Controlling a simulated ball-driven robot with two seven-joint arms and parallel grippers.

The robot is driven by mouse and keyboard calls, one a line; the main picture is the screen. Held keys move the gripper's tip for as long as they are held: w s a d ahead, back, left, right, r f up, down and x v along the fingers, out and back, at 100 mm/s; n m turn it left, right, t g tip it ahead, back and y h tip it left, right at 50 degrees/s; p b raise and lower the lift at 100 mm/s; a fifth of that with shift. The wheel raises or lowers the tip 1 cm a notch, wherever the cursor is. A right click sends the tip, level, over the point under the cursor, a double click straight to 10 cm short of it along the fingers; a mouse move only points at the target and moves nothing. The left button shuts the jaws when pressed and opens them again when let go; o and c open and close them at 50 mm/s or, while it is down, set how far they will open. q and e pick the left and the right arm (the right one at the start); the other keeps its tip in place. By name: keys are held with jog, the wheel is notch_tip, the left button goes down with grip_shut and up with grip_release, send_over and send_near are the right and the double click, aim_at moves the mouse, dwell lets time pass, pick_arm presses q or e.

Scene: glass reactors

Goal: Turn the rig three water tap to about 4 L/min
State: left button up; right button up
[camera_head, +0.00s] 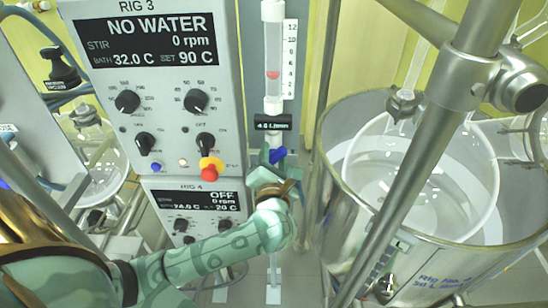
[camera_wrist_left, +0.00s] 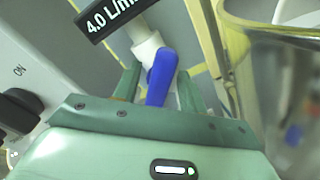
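The blue tap lever (camera_head: 277,155) sits below the flow tube (camera_head: 273,50) of rig three, under a small black readout (camera_head: 272,124). In the left wrist view the readout (camera_wrist_left: 108,15) shows 4.0 L/mi, with its end cut off. The red float (camera_head: 273,75) stands near the 4 mark. My left gripper (camera_head: 272,175) is at the tap. In the left wrist view the blue lever (camera_wrist_left: 161,77) slants between its two green fingers (camera_wrist_left: 160,92), which stand apart with narrow gaps beside the lever. Any contact is unclear. My right gripper is not in view.
The rig three panel (camera_head: 160,20) reads NO WATER, with a red stop button (camera_head: 210,170) left of my gripper. A rig four panel (camera_head: 196,190) is below. A steel vessel (camera_head: 335,190) with a glass reactor stands close on the right, behind a metal post (camera_head: 430,130).

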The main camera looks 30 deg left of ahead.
pick_arm(q)
jog(key=v, duration=1.6)
jog(key=shift+s+b, duration=0.25)
jog(key=shift+b, duration=0.05)
